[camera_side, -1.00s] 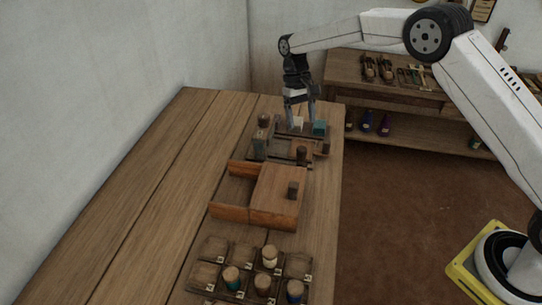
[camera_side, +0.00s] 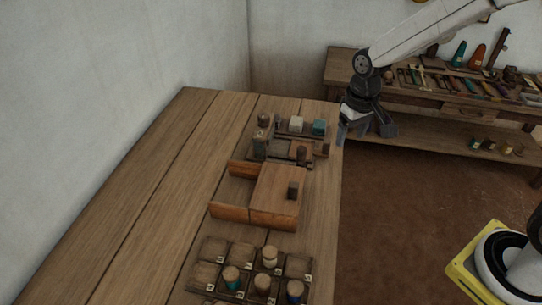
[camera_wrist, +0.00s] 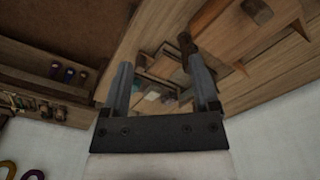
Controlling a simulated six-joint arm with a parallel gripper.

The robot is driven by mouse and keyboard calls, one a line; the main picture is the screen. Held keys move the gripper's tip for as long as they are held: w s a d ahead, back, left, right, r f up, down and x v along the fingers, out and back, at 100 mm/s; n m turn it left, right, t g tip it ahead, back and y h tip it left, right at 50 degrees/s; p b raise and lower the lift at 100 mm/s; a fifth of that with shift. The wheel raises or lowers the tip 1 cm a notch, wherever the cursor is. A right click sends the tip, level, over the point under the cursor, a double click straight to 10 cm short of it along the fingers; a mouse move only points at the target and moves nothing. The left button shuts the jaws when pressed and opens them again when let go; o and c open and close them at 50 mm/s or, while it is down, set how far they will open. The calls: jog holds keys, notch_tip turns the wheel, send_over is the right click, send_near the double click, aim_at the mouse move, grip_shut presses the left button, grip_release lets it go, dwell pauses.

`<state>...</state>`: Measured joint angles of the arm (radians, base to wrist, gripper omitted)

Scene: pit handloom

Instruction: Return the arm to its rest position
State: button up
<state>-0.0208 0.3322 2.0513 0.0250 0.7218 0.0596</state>
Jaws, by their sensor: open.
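My gripper (camera_side: 360,131) is at the right edge of the wooden table (camera_side: 150,180) in the side view, near the far end, beside the small tray of blocks. In the wrist view my gripper (camera_wrist: 163,75) shows two fingers spread apart with nothing between them. The tray (camera_side: 277,150) holds a white block (camera_side: 296,124), a teal block (camera_side: 319,127) and some dark wooden pieces.
A wooden box with a sliding drawer (camera_side: 275,190) stands mid-table. A compartment tray (camera_side: 208,273) with several capped spools is nearer. A tool bench (camera_side: 440,100) stands behind on the right. The left table half is clear, with a wall beyond.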

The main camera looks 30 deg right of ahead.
jog(key=s+d+f+t, duration=0.1)
jog(key=s+t, duration=0.1)
jog(key=s, duration=0.9)
jog(key=shift+n, duration=0.3)
jog(key=shift+s, duration=0.1)
dwell(0.3)
